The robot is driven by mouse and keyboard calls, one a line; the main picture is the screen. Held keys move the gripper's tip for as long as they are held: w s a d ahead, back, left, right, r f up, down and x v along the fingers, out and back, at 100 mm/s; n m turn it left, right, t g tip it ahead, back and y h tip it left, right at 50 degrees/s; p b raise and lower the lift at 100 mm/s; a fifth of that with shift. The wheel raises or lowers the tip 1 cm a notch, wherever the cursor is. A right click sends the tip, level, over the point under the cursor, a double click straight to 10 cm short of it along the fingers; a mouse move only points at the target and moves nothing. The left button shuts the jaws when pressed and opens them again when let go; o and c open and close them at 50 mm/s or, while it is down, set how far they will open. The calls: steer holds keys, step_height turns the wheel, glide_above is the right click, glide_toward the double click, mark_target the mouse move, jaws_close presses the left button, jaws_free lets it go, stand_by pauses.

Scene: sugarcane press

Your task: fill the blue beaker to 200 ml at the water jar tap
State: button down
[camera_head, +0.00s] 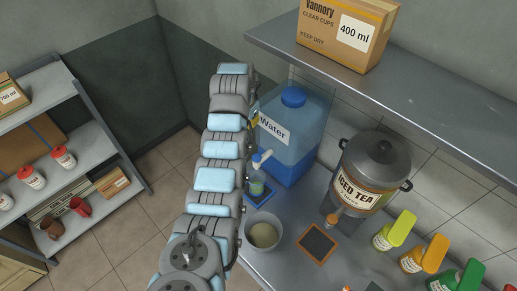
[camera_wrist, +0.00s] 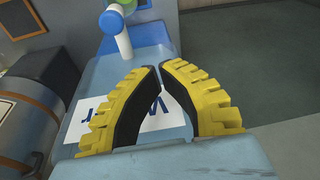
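The water jar (camera_head: 296,150), translucent blue with a "Water" label, stands on the counter against the wall. Its white tap (camera_head: 261,158) sticks out at the front left; in the wrist view the tap (camera_wrist: 117,32) shows at the top. A small greenish-blue beaker (camera_head: 257,187) stands under the tap; its fill level is too small to read. My gripper (camera_wrist: 162,68) has yellow ribbed fingers with black pads. Their tips almost meet, with nothing between them, in front of the jar's label. In the head view my arm hides most of the gripper, leaving a yellow bit by the jar's left side.
A blue mat (camera_head: 267,198) lies under the beaker. A grey bowl (camera_head: 250,242) stands nearer, with an orange-framed dark pad (camera_head: 330,251) right of it. The iced tea urn (camera_head: 376,165) stands right of the jar. A shelf (camera_head: 425,80) overhangs the counter. Coloured bottles stand far right.

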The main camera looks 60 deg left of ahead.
steer(key=d+r, duration=0.1)
steer(key=d+r+h, duration=0.1)
steer(key=d, duration=0.1)
steer(key=d+r+m+h+p, duration=0.1)
steer(key=shift+s+d+g, duration=0.15)
steer(key=shift+d+g, duration=0.25)
steer(key=b, duration=0.5)
glide_toward(256, 155)
steer(key=shift+w+d+f+p, duration=0.1)
steer(key=shift+f+p, duration=0.45)
steer(key=shift+f, duration=0.8)
steer(key=shift+w+d+f+p, duration=0.15)
steer(key=shift+f+p, duration=0.35)
steer(key=shift+f, duration=0.85)
steer(key=shift+w+d+f+p, duration=0.1)
steer(key=shift+f+p, duration=0.45)
steer(key=shift+f, duration=0.85)
steer(key=shift+s, duration=0.1)
